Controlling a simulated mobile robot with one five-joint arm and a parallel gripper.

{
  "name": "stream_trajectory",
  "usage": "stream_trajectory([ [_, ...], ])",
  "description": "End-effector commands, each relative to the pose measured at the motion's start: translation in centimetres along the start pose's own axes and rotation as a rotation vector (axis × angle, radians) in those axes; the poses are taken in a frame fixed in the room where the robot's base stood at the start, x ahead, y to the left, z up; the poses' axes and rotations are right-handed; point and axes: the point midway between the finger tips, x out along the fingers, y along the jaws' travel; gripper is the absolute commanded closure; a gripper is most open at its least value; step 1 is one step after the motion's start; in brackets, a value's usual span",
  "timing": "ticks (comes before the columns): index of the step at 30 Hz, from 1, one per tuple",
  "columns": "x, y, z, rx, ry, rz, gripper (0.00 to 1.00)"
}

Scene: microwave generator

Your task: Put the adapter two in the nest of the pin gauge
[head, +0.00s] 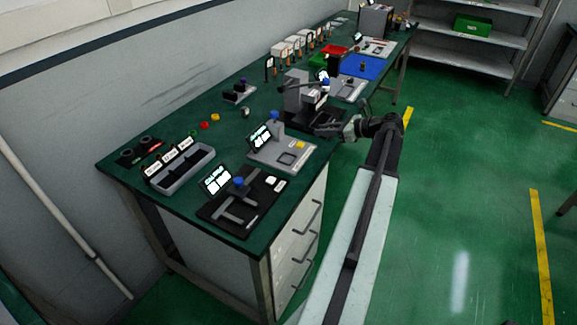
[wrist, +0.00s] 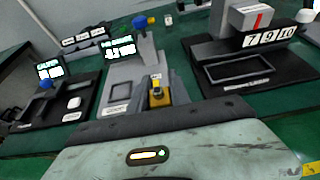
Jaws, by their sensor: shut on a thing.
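My gripper (head: 350,128) is at the table's right edge in the head view, level with the grey gauge station and close to the black station behind it. The grey station (head: 254,152) has a blue knob, a lit display, a square frame and a yellow piece (head: 300,145). I cannot tell which station is the pin gauge.
A black station (head: 262,212) with a blue knob and display stands at the near corner. A black station (wrist: 240,72) with a rectangular frame and number plate is at right in the wrist view. A grey tray (head: 182,171) lies at left. The green floor is clear at right.

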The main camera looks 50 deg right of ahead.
Motion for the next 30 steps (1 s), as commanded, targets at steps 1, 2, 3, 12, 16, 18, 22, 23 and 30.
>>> stream_trajectory([
  [1,0.7,-0.7,-0.6,-0.002,-0.001,0.005,1.00],
  [2,0.7,-0.6,-0.5,-0.002,-0.001,0.006,1.00],
  [3,0.7,-0.3,-0.2,-0.002,-0.001,0.006,1.00],
  [12,5.8,5.5,1.2,-0.004,0.000,0.010,1.00],
  [16,8.5,8.3,1.9,-0.005,0.000,0.010,1.00],
  [18,9.8,9.5,2.2,-0.004,0.000,0.009,1.00],
  [22,11.3,10.8,2.7,-0.004,0.000,0.008,1.00],
  [23,11.5,11.0,2.8,-0.004,0.000,0.008,1.00],
  [30,12.1,11.1,2.0,-0.003,0.000,0.007,1.00],
])
